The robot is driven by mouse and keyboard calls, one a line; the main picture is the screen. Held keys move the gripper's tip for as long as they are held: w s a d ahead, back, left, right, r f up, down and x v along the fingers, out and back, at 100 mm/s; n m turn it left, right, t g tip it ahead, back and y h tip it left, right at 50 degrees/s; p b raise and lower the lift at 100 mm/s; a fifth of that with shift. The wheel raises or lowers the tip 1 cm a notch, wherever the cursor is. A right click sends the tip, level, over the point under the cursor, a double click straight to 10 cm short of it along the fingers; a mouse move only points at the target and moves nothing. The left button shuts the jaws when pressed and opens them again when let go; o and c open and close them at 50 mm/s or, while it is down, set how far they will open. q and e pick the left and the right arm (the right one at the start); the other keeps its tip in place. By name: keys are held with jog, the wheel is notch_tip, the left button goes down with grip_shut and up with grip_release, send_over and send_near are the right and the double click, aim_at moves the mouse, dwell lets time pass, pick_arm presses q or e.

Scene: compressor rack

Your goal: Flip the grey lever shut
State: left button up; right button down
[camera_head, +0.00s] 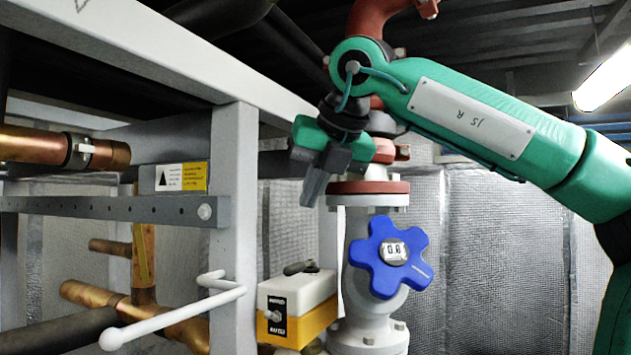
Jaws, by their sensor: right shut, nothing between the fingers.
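A pale grey lever (175,320) with a round ball end shows at the lower left. Its bar slopes from the ball up to the right, to a short bracket on the grey rack post. My right gripper (312,192) is shut and empty, its fingers pointing down and slightly left. In the picture it is above and to the right of the lever, apart from it, and above the white-and-yellow box (312,318). A small dark grey handle (300,267) lies on top of that box. My left gripper is not in view.
A blue star-shaped handwheel (375,262) with a small display sits on a pale valve body (365,325) right of the box. The grey rack post (232,180) stands left of my gripper. Copper pipes (85,150) run at the left. Foil-covered wall (490,260) fills the right background.

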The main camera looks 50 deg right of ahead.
jog(key=m, duration=0.4)
jog(key=r+m, duration=0.1)
jog(key=m, duration=0.4)
jog(key=m+g, duration=0.1)
jog(key=m, duration=0.4)
jog(key=shift+s+r+y, duration=0.15)
jog(key=shift+s+y, duration=0.15)
